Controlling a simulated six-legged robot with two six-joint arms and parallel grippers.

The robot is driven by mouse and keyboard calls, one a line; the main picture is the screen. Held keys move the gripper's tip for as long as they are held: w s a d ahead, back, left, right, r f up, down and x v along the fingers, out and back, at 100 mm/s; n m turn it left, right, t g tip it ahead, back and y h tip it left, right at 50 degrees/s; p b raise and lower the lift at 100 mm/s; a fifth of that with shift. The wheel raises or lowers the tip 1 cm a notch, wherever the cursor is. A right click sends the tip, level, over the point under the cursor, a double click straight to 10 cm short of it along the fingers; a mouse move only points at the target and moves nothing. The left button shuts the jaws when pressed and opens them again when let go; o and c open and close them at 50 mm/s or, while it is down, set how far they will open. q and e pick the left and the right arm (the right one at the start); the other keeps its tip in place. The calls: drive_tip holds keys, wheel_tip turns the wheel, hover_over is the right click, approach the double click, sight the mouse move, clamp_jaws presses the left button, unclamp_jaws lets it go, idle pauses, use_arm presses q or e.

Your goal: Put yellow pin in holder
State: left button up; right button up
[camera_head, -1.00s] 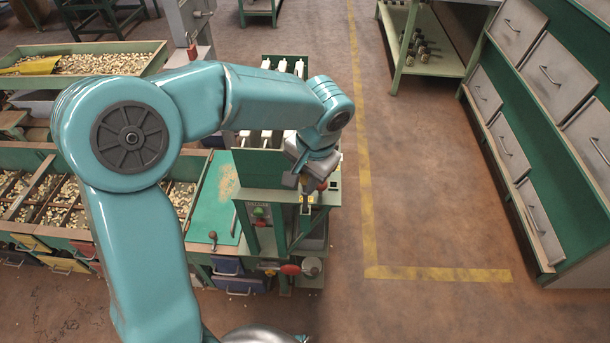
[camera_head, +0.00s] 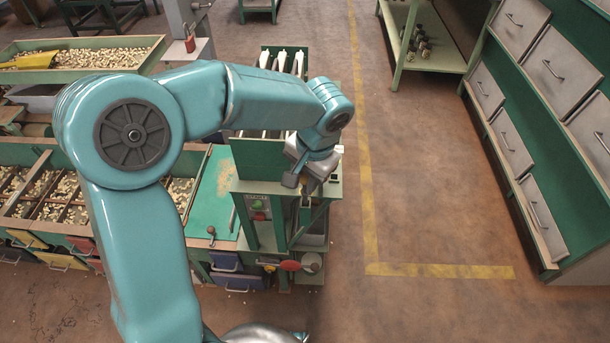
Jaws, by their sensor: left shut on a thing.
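My left gripper (camera_head: 303,178) hangs at the end of the teal arm, over the front top edge of the green machine (camera_head: 285,196). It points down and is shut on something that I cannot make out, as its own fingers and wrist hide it. I cannot pick out a yellow pin in the head view. No holder can be told for sure; the parts of the machine behind and under the gripper are hidden. My right gripper is not in view.
A yellow scoop (camera_head: 28,61) lies in the nut-filled upper tray (camera_head: 140,66). White rods (camera_head: 282,60) stand at the machine's back. A red knob (camera_head: 290,265) sits low on its front. Drawer cabinet (camera_head: 545,130) stands at right. The floor between is clear.

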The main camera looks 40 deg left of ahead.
sight(305, 189)
use_arm(q)
drive_tip(key=shift+f+b, duration=1.45)
drive_tip(key=shift+f, duration=0.5)
drive_tip(key=o, duration=1.2)
drive_tip(key=shift+c, duration=0.2)
drive_tip(key=d+r+p, duration=0.2)
drive_tip(key=d+r, duration=0.1)
drive_tip(key=r, duration=1.3)
